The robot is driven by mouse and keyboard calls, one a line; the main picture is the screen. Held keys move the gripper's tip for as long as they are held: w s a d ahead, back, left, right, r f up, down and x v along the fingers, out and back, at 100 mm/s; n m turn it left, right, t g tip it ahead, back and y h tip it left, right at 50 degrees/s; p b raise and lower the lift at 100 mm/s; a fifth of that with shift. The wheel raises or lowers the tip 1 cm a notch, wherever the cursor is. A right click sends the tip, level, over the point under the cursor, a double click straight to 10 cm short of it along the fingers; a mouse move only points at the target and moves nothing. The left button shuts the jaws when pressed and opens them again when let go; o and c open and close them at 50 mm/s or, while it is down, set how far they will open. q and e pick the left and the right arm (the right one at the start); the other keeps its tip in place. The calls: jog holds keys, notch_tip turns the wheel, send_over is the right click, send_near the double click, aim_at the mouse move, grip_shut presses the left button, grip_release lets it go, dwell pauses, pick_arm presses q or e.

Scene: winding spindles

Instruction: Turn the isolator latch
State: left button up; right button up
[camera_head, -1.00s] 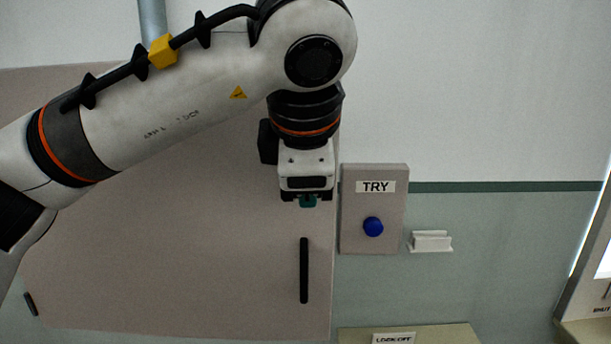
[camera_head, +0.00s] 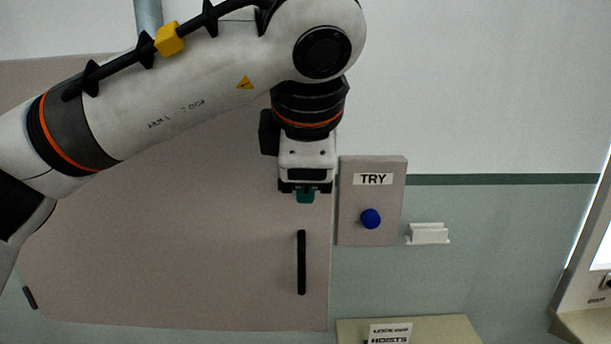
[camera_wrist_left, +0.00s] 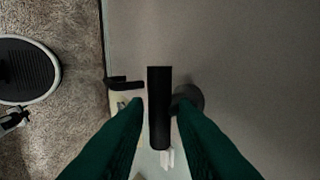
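The isolator latch appears to be the black bar (camera_wrist_left: 159,108) in the left wrist view, with a dark round mount (camera_wrist_left: 189,98) beside it. My left gripper (camera_wrist_left: 160,103) has its two green fingers apart, one on each side of the bar, with a visible gap at both sides. In the head view my left gripper (camera_head: 305,196) points down in front of the grey cabinet door (camera_head: 180,250), near its right edge. My right gripper is not in view.
A black vertical handle (camera_head: 301,262) is on the door below the gripper. To the right are a grey TRY box (camera_head: 355,215) with a blue button (camera_head: 370,219) and a white wall holder (camera_head: 428,234). A beige ledge with a LOCK OFF HOISTS sign (camera_head: 390,333) is below.

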pick_arm(q)
jog(key=b+v, duration=0.1)
jog(key=v, duration=1.1)
jog(key=shift+b, duration=0.3)
